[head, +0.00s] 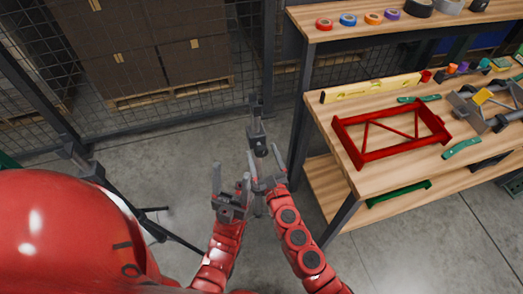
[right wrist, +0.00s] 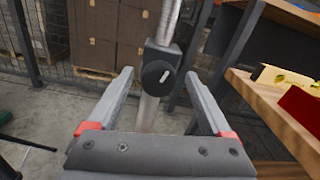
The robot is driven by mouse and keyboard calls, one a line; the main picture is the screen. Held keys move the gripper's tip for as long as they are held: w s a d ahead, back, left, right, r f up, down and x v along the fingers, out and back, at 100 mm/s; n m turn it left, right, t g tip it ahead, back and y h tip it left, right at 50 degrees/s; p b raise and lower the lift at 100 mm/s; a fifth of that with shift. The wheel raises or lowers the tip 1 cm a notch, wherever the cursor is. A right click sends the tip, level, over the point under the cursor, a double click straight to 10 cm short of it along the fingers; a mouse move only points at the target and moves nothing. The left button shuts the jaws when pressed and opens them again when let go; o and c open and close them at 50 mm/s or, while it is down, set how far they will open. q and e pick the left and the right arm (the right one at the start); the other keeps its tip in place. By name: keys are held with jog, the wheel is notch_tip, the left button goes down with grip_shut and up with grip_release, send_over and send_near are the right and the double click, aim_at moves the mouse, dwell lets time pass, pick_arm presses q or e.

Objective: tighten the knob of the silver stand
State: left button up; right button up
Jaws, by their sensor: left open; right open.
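The silver stand (head: 256,128) is upright in the middle of the head view. Its pole (right wrist: 149,112) and round black knob (right wrist: 158,77) with a light mark show in the right wrist view. My right gripper (head: 263,165) is open at the stand. In the right wrist view its fingers reach forward on either side of the pole and knob, with gaps visible; I cannot tell whether the fingertips reach as far as the knob. My left gripper (head: 231,178) is open and empty, lower and to the left of the stand. The stand's base is hidden by my arms.
A wooden workbench (head: 341,149) on the right holds a red frame (head: 346,143), a yellow level (head: 372,89) and tools. A shelf (head: 330,33) above it carries tape rolls. Boxes on a pallet (head: 172,93) stand behind mesh fencing. A dark stand (head: 84,165) is at left.

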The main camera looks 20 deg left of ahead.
jog(key=shift+w+a, duration=0.5)
jog(key=shift+w, duration=0.05)
grip_shut()
